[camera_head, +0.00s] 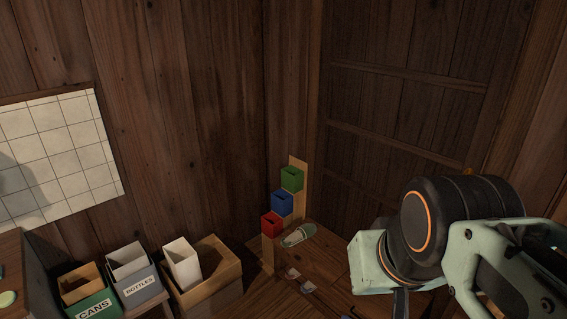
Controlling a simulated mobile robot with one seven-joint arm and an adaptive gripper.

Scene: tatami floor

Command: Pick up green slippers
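Pale green slippers (298,235) lie on a low wooden step near the room's corner, just right of the stacked coloured boxes. They are small in view, and I cannot tell whether one slipper or an overlapping pair shows. My arm fills the lower right, well to the right of the slippers and nearer the camera. The fingers of my gripper do not show, so I cannot see whether they are open or shut.
Red (271,224), blue (282,203) and green (292,179) boxes rise stepwise beside the slippers. Pale items (292,273) lie in front of the step. Labelled bins for cans (92,305) and bottles (141,290) and a wooden crate (215,290) stand lower left. Wooden walls enclose the corner.

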